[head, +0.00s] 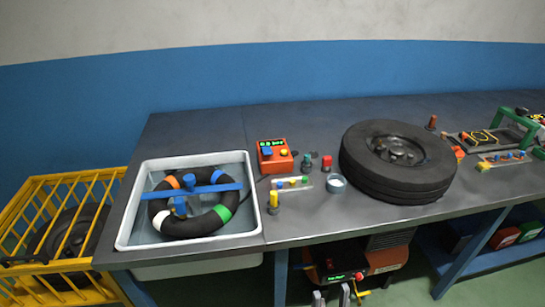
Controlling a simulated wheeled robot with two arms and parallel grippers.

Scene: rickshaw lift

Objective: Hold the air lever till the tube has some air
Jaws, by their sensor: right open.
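A black inner tube (190,229) with orange, blue, green and white bands lies in a water-filled white basin (128,222), under a blue crossbar (218,188). A red-orange box (275,164) with a green "bar" readout, a blue part and a yellow knob stands right of the basin; the readout's digits are too small to be sure of. I cannot tell for certain which part is the air lever. My right gripper (331,297) is open at the bottom edge, its two grey fingertips in front of the bench, apart from the box and tube. My left gripper is out of view.
A large black tyre (398,160) lies on the bench, with a small cup (336,184) and several coloured tools beside it. A red-and-black machine (345,265) stands beneath. A yellow cage (50,215) holding a tyre is at left. The bench's back strip is clear.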

